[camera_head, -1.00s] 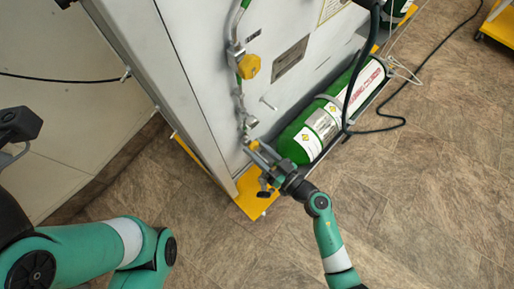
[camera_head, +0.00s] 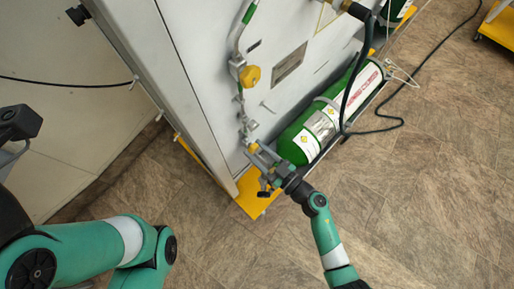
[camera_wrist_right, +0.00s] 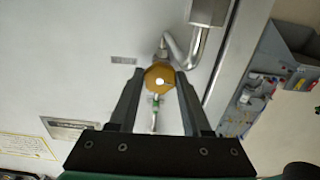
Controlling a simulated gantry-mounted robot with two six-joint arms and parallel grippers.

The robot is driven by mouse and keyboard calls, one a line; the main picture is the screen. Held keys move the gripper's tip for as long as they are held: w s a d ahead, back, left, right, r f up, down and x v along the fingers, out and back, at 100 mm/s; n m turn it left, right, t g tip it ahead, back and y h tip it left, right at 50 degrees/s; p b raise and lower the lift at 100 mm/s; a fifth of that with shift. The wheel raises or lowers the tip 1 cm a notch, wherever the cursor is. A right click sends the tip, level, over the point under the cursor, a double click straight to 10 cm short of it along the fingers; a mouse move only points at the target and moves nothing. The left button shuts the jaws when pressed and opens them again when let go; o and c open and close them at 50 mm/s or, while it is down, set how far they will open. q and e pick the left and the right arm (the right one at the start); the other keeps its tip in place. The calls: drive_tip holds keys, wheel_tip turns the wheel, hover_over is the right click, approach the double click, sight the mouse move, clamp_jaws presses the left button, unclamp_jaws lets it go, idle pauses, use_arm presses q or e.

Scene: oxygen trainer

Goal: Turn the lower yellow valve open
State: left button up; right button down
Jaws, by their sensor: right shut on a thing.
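The lower yellow valve (camera_wrist_right: 160,78) is a rounded yellow knob on the grey cabinet front, seen between my right fingertips in the right wrist view. My right gripper (camera_wrist_right: 160,82) is shut on it, with one dark finger on each side. In the head view my right gripper (camera_head: 255,150) is at the low part of the cabinet, and its fingers mostly hide the valve there. An upper yellow valve (camera_head: 250,76) sits higher on the same pipe line, clear of the gripper.
A green gas cylinder (camera_head: 300,142) lies along the cabinet's foot, close to my right gripper. A black hose (camera_head: 358,80) runs past it. The cabinet (camera_head: 190,70) has a yellow base (camera_head: 250,203). The brown floor (camera_head: 430,200) at right is largely clear.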

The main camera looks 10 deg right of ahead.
drive_tip(key=shift+n+p, duration=0.45)
drive_tip(key=shift+n, duration=1.05)
drive_tip(key=shift+c, duration=1.8)
unclamp_jaws()
drive_tip(key=p+v, duration=0.5)
drive_tip(key=v, duration=0.6)
drive_tip(key=shift+s+d, duration=0.2)
drive_tip(key=shift+s, duration=0.05)
